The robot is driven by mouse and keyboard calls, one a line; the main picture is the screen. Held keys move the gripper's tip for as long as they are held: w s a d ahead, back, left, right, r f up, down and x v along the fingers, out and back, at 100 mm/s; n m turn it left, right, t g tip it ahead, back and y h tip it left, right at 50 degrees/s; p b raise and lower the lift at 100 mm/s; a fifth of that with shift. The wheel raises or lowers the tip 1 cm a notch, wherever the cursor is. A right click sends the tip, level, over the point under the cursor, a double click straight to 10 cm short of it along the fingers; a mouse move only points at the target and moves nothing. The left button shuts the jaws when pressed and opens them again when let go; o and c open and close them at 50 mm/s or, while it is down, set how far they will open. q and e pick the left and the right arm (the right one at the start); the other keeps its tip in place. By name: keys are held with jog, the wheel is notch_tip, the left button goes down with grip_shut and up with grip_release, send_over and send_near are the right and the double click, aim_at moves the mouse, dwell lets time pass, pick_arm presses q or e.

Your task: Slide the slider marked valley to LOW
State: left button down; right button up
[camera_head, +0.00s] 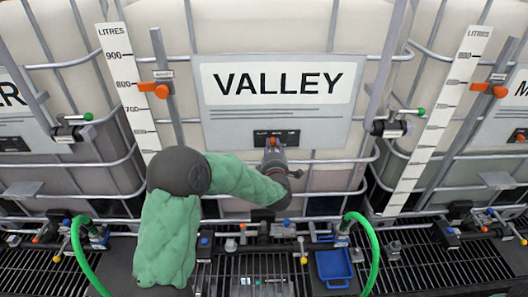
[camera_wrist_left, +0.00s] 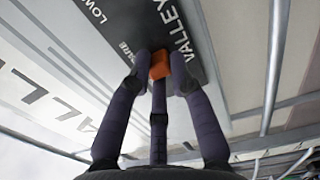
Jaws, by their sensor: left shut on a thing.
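The slider marked valley has an orange knob (camera_wrist_left: 160,66) on a dark panel (camera_wrist_left: 112,28). In the left wrist view the panel shows the word VALLEY and the letters LOW near the top edge. My left gripper (camera_wrist_left: 161,74) has its fingers closed around the knob. In the head view the same gripper (camera_head: 273,150) reaches the small dark panel (camera_head: 288,137) under the big VALLEY sign (camera_head: 281,88), and mostly covers the knob. The knob's exact place along its track is hard to tell. My right gripper is not in view.
White caged totes stand side by side, with litre scales (camera_head: 128,85) and orange level markers (camera_head: 162,90). A blue tray (camera_head: 334,266), green hoses (camera_head: 373,250) and several small valves lie along the grated front ledge. Metal cage bars surround the sign.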

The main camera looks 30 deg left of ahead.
aim_at(293, 139)
pick_arm(q)
jog(key=w+d+b, duration=0.1)
jog(key=d, duration=0.1)
jog(key=w+d+b, duration=0.1)
jog(key=d, duration=0.1)
jog(key=w+d+b, duration=0.1)
jog(key=d, duration=0.1)
jog(key=shift+w+r+b, duration=0.1)
jog(key=shift+w+b, duration=0.3)
jog(key=shift+r, duration=0.1)
jog(key=c, duration=1.6)
grip_release()
jog(key=o, duration=0.5)
jog(key=shift+w+d, duration=0.1)
jog(key=shift+d, duration=0.05)
